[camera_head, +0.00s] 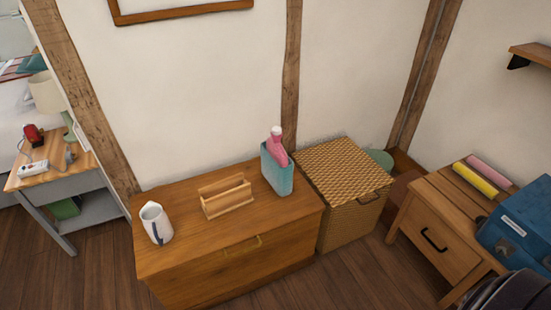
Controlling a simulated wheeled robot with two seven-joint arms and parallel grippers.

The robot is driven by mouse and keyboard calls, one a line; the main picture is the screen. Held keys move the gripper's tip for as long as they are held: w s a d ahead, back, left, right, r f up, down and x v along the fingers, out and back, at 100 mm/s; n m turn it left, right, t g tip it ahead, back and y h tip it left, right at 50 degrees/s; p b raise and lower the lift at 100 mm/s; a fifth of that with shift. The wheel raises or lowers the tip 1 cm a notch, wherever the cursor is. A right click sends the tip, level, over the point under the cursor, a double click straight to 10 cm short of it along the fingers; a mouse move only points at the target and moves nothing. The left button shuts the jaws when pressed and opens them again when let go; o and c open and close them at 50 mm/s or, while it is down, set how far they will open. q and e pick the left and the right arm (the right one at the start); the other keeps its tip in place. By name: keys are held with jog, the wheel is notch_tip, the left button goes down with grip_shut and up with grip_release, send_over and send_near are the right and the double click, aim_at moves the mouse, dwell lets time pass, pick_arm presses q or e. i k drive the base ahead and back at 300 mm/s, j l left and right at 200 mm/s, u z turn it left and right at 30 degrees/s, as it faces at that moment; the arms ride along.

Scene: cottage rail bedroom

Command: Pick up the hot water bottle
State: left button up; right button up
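A pink bottle-shaped thing with a pale top (276,148), which looks like the hot water bottle, stands upright on the wooden chest (180,218). Its lower part is hidden in a teal sleeve or holder (277,179); I cannot tell which. It is near the chest's back right corner, close to the wall. Neither of my grippers shows in the head view.
A white jug (155,223) and a wooden divided caddy (226,196) share the chest top. A woven basket (345,170) stands right of it. A drawer table (445,225) with a blue case (520,228) is further right. Wooden floor (345,275) lies open in front.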

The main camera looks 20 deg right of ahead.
aim_at(274, 147)
jog(key=u, duration=0.3)
jog(key=l+u, duration=0.4)
jog(key=l, duration=0.25)
jog(key=l+u, duration=0.35)
jog(key=l, duration=0.3)
